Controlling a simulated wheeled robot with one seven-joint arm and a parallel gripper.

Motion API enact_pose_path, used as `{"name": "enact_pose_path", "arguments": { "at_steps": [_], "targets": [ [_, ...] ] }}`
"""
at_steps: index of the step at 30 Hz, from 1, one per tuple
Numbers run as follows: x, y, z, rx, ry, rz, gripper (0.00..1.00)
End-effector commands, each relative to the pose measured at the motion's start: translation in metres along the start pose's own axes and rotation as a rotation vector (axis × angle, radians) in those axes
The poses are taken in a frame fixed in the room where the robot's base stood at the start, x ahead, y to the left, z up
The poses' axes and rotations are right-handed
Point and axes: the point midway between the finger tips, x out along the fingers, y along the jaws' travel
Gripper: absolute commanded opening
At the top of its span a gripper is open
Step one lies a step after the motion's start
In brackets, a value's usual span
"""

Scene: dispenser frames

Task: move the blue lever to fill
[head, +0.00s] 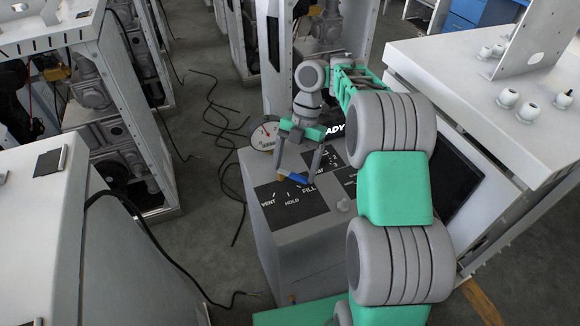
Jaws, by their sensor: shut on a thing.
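The blue lever (297,179) is on top of the grey dispenser cabinet (291,234), at a black panel (275,205) marked VENT, HOLD and FILL. My gripper (296,178) reaches down from above and is shut on the lever. The lever's visible part lies just above the word FILL, slanting slightly. A tan piece shows at its left end. The fingers hide part of the lever, so its exact setting cannot be told.
A round gauge (264,135) with a red needle stands behind the panel on the left. A white bench (480,85) with several pegs stands on the right. Black cables (226,125) lie on the floor.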

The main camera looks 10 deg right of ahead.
Motion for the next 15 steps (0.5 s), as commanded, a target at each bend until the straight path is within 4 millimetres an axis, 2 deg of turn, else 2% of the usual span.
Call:
{"name": "enact_pose_path", "arguments": {
  "at_steps": [13, 14, 15],
  "targets": [
    [-0.0015, -0.0007, 0.0009, -0.012, -0.001, -0.001, 0.12],
    [-0.0015, -0.0006, 0.0008, -0.012, -0.001, -0.001, 0.87],
    [-0.0014, -0.0006, 0.0008, -0.011, -0.001, -0.002, 0.90]
  ]
}}
